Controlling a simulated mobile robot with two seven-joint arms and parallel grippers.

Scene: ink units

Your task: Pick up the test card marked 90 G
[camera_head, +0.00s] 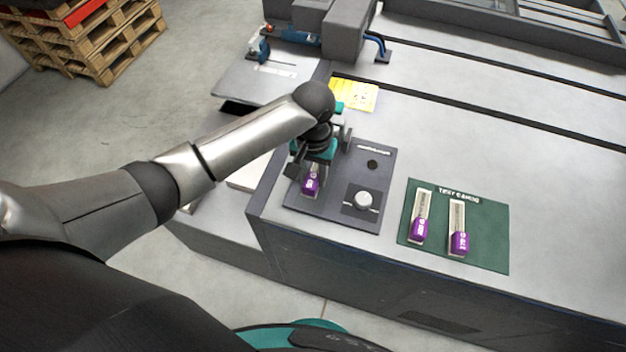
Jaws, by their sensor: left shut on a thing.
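My left gripper (314,172) reaches down over the dark panel on the machine's near left corner. It is shut on a test card with a purple end (311,185). The gripper hides most of this card, and its marking is too small to read surely. Two more test cards lie side by side on the green mat (490,255): a left one (420,218) and a right one (458,230), both pale with purple near ends. Their markings are too small to read surely. My right gripper is not in view.
The dark panel (330,215) bears a round pale knob (362,199) and a small black hole (372,164). A yellow sheet (354,95) lies behind the arm. Grey blocks (345,30) stand at the back. Wooden pallets (100,45) stand on the floor far left. The grey top at right is clear.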

